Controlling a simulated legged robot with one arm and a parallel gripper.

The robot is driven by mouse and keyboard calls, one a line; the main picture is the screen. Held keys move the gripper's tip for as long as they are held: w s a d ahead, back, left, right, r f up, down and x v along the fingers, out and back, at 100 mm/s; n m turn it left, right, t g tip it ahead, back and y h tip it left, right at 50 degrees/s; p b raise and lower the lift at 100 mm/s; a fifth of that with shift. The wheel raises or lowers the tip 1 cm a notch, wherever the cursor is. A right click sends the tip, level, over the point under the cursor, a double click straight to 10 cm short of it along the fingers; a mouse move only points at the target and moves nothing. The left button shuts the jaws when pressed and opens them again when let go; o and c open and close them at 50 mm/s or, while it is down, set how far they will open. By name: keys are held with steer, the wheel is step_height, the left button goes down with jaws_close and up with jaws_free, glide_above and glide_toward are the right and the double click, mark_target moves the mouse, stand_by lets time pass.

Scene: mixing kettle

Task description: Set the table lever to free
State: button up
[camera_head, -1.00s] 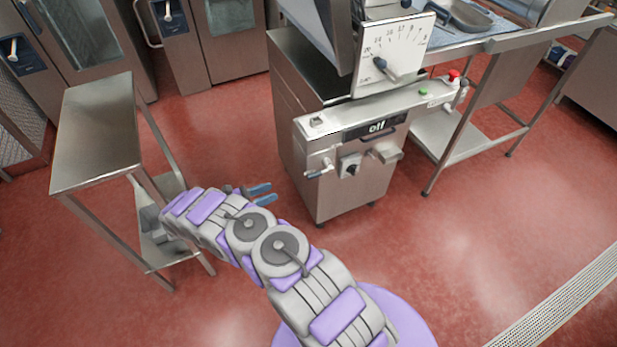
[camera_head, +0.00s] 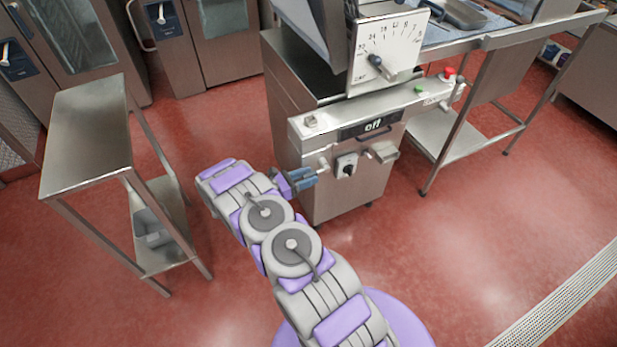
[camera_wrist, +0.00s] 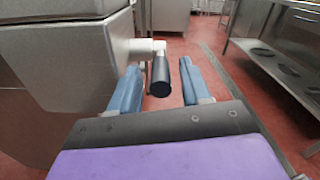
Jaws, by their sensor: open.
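The lever, a metal arm with a black cylindrical handle (camera_wrist: 160,76), sticks out from the machine's side in the wrist view. The handle appears nearer the left finger, with a gap to the right finger. I cannot tell whether either finger touches it.
A steel side table (camera_head: 88,130) stands to the left. A steel bench (camera_head: 530,35) is at the right. Red floor is open in front.

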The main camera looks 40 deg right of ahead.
steer(key=shift+s+d, duration=0.1)
steer(key=shift+d, duration=0.35)
jaws_close()
stand_by(0.5)
